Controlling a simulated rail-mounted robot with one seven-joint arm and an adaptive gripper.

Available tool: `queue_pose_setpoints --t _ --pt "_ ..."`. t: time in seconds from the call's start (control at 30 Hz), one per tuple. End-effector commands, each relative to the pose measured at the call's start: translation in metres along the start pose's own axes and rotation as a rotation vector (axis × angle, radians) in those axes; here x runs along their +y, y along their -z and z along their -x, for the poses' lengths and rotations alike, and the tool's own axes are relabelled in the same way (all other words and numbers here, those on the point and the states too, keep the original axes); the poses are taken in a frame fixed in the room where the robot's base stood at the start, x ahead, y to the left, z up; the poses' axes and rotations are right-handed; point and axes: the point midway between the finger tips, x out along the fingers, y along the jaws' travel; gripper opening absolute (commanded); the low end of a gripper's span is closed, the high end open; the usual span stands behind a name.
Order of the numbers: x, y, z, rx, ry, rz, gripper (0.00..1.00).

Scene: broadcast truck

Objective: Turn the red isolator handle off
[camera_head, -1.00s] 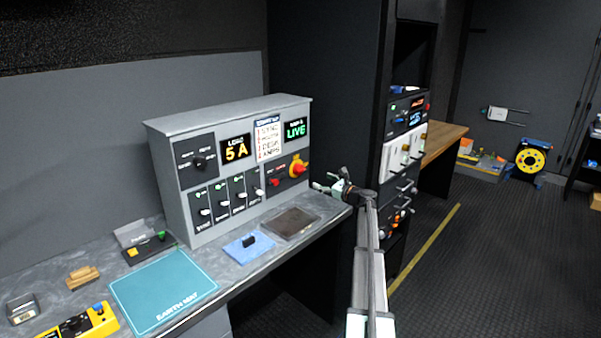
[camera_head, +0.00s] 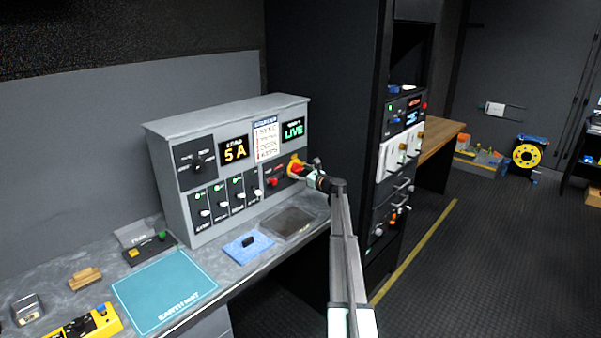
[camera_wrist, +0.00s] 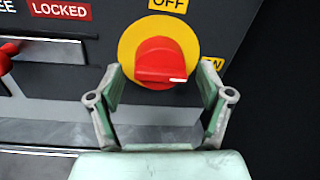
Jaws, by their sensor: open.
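The red isolator handle (camera_wrist: 160,62) sits on a round yellow plate (camera_wrist: 130,45) on the dark panel of the grey console. In the wrist view its white mark points right, toward the partly covered "ON" label (camera_wrist: 212,65); the "OFF" label (camera_wrist: 168,4) is above. In the head view the handle (camera_head: 296,169) is at the console's lower right, partly behind my gripper (camera_head: 304,170). In the wrist view my gripper (camera_wrist: 160,88) is open, its two fingers on either side of the handle's lower part. I cannot tell whether they touch it.
A smaller red lever (camera_wrist: 6,62) and a "LOCKED" label (camera_wrist: 60,11) are left of the handle. The console (camera_head: 222,111) shows "5 A" and "LIVE". A dark rack (camera_head: 384,165) stands close on the right. A blue pad (camera_head: 249,245) lies on the bench below.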

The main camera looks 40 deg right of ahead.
Motion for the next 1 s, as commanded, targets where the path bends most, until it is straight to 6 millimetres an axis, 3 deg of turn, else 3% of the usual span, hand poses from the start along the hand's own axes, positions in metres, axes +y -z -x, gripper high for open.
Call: queue_pose_setpoints --t 0.13,0.3,0.67,1.0 --pt "0.0001 0.0 0.0002 0.0 0.0 0.0 0.75" --pt "0.0002 -0.0001 0.0002 0.0 -0.001 0.0 0.2" --pt "0.001 0.0018 -0.0002 -0.003 -0.001 0.025 0.2" --pt "0.0018 0.0075 -0.0006 -0.017 0.002 0.21 0.2"
